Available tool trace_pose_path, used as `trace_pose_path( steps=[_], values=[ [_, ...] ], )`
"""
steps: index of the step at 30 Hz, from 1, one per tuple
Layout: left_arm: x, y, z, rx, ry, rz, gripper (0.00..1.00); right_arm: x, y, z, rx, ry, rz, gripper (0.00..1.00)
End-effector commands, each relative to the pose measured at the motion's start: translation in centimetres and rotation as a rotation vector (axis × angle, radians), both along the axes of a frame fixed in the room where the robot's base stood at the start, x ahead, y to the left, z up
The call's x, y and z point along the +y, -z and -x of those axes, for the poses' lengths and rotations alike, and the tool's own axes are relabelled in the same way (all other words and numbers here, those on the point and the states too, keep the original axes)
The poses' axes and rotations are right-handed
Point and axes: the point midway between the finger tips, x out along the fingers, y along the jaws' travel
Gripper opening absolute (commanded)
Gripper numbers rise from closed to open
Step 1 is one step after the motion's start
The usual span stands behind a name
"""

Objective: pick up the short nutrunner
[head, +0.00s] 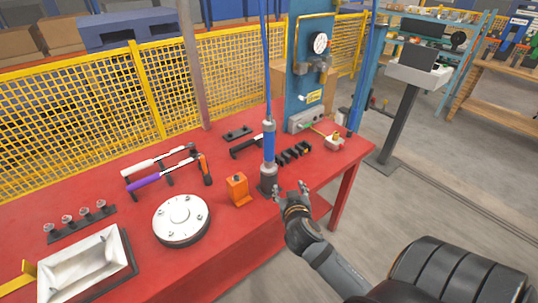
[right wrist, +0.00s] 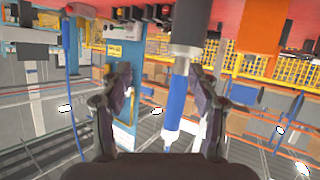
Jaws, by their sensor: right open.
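An upright tool with a blue body (head: 268,145) and a dark grey lower end stands on the red table; it looks like the nutrunner, though I cannot tell whether it is the short one. A blue line runs up from it. My right gripper (head: 291,190) is open and empty, just right of the tool's lower end and near the table's front edge. In the right wrist view the tool's blue body (right wrist: 176,105) shows beyond the open fingers (right wrist: 158,85), closer to the right finger. It appears apart from them. My left gripper is not in view.
An orange block (head: 237,189) stands just left of the tool on the red table (head: 150,215). A round white-topped part (head: 181,217), a white tray (head: 84,262) and white- and purple-handled tools lie further left. A row of black pieces (head: 293,153) and a blue post (head: 307,80) stand behind.

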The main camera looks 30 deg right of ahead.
Motion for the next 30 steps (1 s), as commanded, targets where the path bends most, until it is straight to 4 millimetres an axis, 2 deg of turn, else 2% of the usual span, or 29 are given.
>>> trace_pose_path(
  steps=[1,3,6,8,13,21,27,30],
  values=[
    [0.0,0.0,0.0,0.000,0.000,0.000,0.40,-0.2,-1.8,-1.2,-0.097,-0.013,0.020,0.61],
    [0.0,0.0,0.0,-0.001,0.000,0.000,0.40,-0.1,-4.2,-2.7,-0.224,-0.045,0.037,0.61],
    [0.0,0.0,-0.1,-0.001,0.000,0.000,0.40,0.5,-6.4,-4.1,-0.344,-0.100,0.048,0.61],
    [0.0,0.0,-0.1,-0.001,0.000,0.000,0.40,0.8,-7.1,-4.5,-0.381,-0.123,0.049,0.61],
    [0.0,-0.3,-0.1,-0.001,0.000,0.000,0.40,0.8,-7.5,-5.1,-0.399,-0.133,0.048,0.61],
    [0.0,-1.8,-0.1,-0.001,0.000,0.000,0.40,-0.8,-7.5,-9.1,-0.396,-0.131,0.047,0.61],
    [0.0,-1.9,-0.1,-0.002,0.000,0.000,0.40,-1.0,-7.3,-9.8,-0.395,-0.131,0.046,0.61],
    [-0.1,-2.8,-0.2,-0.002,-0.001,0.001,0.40,-1.3,-7.3,-11.0,-0.396,-0.128,0.046,0.61]
  ],
)
